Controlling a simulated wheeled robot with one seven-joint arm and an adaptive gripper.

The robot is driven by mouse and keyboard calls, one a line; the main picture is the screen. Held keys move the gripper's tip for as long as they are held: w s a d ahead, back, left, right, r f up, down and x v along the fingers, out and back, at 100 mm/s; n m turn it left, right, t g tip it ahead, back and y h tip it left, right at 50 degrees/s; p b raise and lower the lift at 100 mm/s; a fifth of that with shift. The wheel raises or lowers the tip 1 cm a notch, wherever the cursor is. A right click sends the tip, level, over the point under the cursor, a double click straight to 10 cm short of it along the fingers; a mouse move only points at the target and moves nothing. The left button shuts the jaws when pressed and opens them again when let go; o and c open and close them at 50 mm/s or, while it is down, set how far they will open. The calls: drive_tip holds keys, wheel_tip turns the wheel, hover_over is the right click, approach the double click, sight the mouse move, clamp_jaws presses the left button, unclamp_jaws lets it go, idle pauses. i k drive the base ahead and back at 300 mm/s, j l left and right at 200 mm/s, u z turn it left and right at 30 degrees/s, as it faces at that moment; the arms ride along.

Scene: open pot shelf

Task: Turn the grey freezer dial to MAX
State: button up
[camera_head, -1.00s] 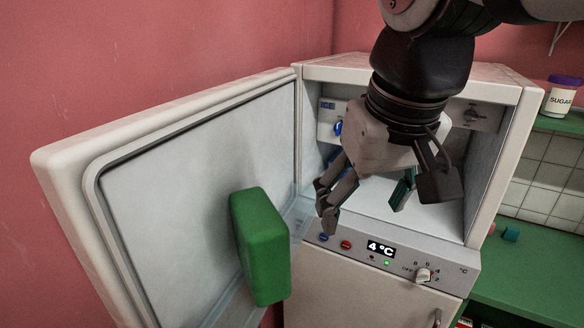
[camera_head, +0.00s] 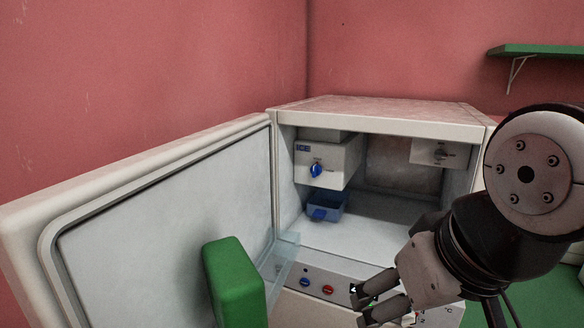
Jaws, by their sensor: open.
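The grey dial (camera_head: 440,153) sits on a light panel at the upper right inside the open freezer compartment. Its markings are too small to read, so I cannot tell its setting. My gripper (camera_head: 362,306) is open and empty, low at the right, in front of the freezer's control strip. It points left and is well below the grey dial, apart from it. My gripper and arm hide part of the control strip and the freezer's right side.
The freezer door (camera_head: 165,215) stands open on the left, with a green block-shaped handle (camera_head: 233,285). A green shelf (camera_head: 545,50) is at upper right.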

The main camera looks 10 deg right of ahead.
sight(439, 155)
drive_tip(key=l+z, duration=0.1)
drive_tip(key=z, duration=0.6)
